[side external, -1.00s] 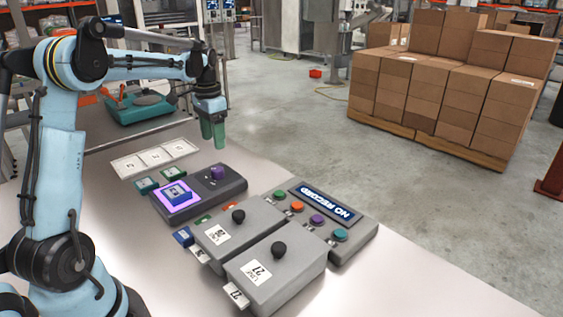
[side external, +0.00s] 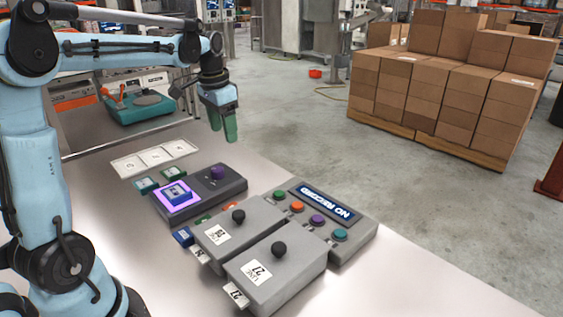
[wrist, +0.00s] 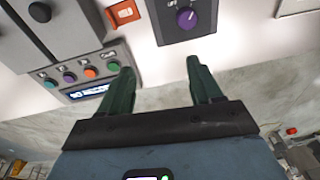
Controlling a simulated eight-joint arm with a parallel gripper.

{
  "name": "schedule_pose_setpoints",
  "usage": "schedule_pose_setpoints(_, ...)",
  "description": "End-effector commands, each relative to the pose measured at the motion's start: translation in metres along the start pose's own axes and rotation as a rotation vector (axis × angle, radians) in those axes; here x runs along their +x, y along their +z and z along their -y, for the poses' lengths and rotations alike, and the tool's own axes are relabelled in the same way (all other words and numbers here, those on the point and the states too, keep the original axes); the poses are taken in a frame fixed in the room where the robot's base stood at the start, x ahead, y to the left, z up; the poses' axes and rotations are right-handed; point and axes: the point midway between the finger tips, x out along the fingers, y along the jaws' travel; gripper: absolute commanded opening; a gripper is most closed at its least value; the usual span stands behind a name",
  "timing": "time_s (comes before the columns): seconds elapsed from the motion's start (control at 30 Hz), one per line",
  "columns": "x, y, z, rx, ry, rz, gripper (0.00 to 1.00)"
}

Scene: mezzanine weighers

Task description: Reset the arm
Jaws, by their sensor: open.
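My gripper (side external: 223,120) has green fingers and hangs above the far edge of the table, higher than the devices. In the wrist view my gripper (wrist: 158,80) shows two green fingers spread apart with nothing between them. The purple knob also shows in the wrist view (wrist: 187,18).
A white three-section tray (side external: 128,167) lies left. Stacked cartons (side external: 440,90) stand on the floor beyond.

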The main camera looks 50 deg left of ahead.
Motion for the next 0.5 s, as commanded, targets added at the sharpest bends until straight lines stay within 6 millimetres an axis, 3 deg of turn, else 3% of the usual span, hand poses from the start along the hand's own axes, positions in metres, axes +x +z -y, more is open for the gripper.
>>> schedule_pose_setpoints(0.1, -0.008, 0.009, -0.040, -0.002, -0.022, -0.076, 0.64)
schedule_pose_setpoints(0.3, -0.011, 0.031, -0.097, -0.018, -0.035, -0.210, 0.64)
schedule_pose_setpoints(0.5, -0.001, 0.061, -0.146, -0.035, -0.017, -0.346, 0.64)
